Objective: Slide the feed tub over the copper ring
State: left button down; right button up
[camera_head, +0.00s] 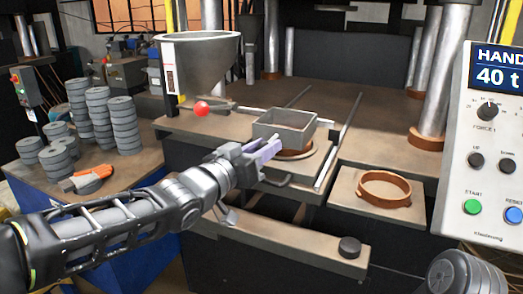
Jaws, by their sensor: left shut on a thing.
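The feed tub (294,136) is a grey, open-topped rectangular box on the press table. A copper-coloured ring (298,155) shows below its front right side; the tub hides the rest, so I cannot tell how well they line up. My left gripper (266,152) reaches in from the lower left, its pale purple fingers at the tub's near left side. It is shut on the tub, though the exact grip is hard to see. A second copper ring (383,189) lies apart on a side plate at the right. My right gripper is not in view.
A grey hopper (205,62) and a red ball knob (202,108) stand left of the tub. Stacked grey discs (98,112) and an orange tool (90,178) lie on the left bench. A control panel (492,150) is at the right; a dark knob (349,246) is on the front ledge.

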pick_arm(q)
jog(key=shift+s+d, duration=0.1)
jog(key=shift+d, duration=0.15)
jog(key=c, duration=1.1)
grip_release()
jog(key=shift+s+a, duration=0.2)
jog(key=shift+a, duration=0.05)
jog(key=v, duration=0.7)
jog(key=shift+p, duration=0.4)
jog(key=shift+s, duration=0.1)
